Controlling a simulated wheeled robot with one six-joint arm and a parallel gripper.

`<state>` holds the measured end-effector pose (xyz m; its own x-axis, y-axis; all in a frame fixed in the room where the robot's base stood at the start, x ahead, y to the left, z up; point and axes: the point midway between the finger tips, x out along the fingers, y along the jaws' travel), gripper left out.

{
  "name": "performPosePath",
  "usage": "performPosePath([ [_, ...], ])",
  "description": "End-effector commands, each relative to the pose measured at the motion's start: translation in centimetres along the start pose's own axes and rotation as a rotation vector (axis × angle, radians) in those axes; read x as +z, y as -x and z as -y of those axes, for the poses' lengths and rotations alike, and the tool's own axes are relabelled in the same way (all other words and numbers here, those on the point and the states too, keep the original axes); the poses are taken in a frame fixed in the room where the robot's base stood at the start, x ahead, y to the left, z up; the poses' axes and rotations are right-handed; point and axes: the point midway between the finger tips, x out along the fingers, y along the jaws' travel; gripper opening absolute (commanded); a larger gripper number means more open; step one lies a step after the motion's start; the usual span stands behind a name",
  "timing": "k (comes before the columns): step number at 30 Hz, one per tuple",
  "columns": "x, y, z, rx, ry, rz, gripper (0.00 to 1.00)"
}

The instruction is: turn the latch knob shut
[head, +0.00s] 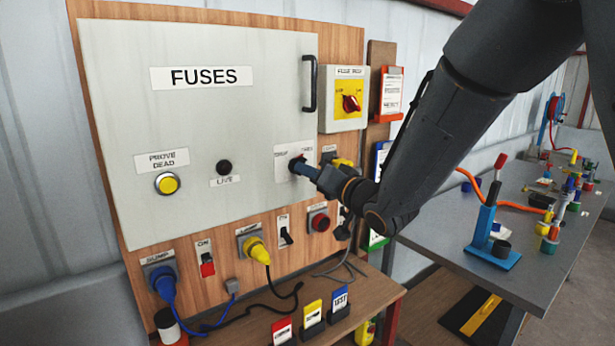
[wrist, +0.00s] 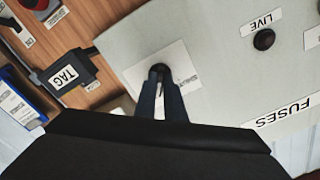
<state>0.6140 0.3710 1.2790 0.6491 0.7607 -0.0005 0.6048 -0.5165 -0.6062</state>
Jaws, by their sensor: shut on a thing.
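The latch knob (wrist: 159,70) is a small black knob on a white label plate (head: 281,162), near the right edge of the grey fuse panel door (head: 130,100). My gripper (head: 303,168) reaches in from the right and is shut on the knob. In the wrist view, its two blue-grey fingers (wrist: 159,88) close around the knob from either side. The fingers hide most of the knob, and the label text is partly covered. The door lies flat against the wooden board, and its black handle (head: 309,83) is at the upper right.
A rotary switch box (head: 343,105) with a red knob is right of the door. Plugs and switches, including a yellow plug (head: 256,247), line the board below. A bench (head: 480,240) with a blue stand (head: 486,225) is at the right.

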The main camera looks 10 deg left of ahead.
Motion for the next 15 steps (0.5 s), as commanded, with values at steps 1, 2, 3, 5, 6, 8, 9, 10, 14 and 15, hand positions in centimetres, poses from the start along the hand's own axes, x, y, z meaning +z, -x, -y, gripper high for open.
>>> performPosePath([
  [1,0.08,-0.07,-0.14,-0.002,0.036,-0.002,0.0],
  [2,0.11,-0.07,-0.17,-0.002,0.059,-0.002,0.0],
  [3,0.12,-0.08,-0.19,-0.002,0.093,-0.002,0.0],
  [5,0.09,-0.08,-0.18,-0.003,0.147,-0.003,0.0],
  [6,0.12,-0.08,-0.22,-0.002,0.184,-0.003,0.0],
  [8,0.11,-0.08,-0.24,-0.002,0.241,-0.003,0.0],
  [9,0.09,-0.08,-0.22,-0.002,0.28,-0.004,0.0],
  [10,0.11,-0.08,-0.25,-0.002,0.308,-0.004,0.0],
  [14,0.1,-0.07,-0.27,-0.001,0.432,-0.004,0.0],
  [15,0.1,-0.07,-0.27,-0.001,0.47,-0.004,0.0],
])
